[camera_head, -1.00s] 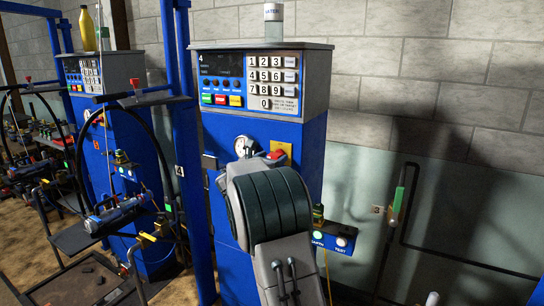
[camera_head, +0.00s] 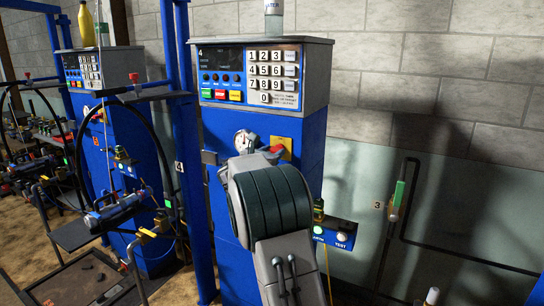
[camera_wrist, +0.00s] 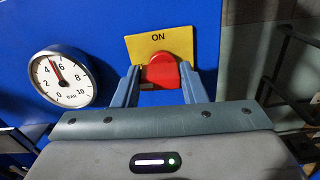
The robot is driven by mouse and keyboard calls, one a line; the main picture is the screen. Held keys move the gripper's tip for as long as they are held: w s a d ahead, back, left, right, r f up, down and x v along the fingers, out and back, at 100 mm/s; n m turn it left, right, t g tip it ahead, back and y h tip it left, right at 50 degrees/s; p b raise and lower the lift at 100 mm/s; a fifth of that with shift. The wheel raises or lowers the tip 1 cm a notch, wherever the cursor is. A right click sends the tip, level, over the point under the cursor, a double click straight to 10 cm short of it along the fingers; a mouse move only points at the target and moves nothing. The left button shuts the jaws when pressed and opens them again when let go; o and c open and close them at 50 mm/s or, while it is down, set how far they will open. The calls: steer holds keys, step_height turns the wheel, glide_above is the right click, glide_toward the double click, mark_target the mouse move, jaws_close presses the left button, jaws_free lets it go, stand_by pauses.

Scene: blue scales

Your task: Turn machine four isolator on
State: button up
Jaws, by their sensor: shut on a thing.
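Machine four (camera_head: 264,130) is a blue cabinet with a grey keypad head marked 4. Its isolator is a red knob (camera_wrist: 172,70) in front of a yellow plate (camera_wrist: 143,47) reading ON; the plate also shows in the head view (camera_head: 287,142). In the wrist view my gripper (camera_wrist: 162,76) has one finger at each side of the red knob and is shut on it. The knob's lower part and the fingertips' contact are partly hidden. In the head view my wrist covers most of the fingers.
A round gauge (camera_wrist: 64,82) sits left of the plate, its needle between 4 and 6. A small box (camera_head: 338,236) with lit buttons is right of my arm. A bottle (camera_head: 273,22) stands on the cabinet. A blue post (camera_head: 184,120) rises at left.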

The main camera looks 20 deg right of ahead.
steer(key=shift+s+d+f+m+b, duration=0.1)
steer(key=shift+s+d+m+b, duration=0.05)
steer(key=shift+m+b, duration=4.5)
steer(key=shift+s+d+f+m+b, duration=0.1)
steer(key=shift+m+b, duration=3.75)
steer(key=shift+b, duration=1.45)
steer(key=o, duration=1)
steer(key=shift+r, duration=0.1)
steer(key=b+v, duration=0.2)
steer(key=v, duration=1.1)
steer(key=shift+s+a, duration=0.25)
steer(key=shift+a, duration=0.05)
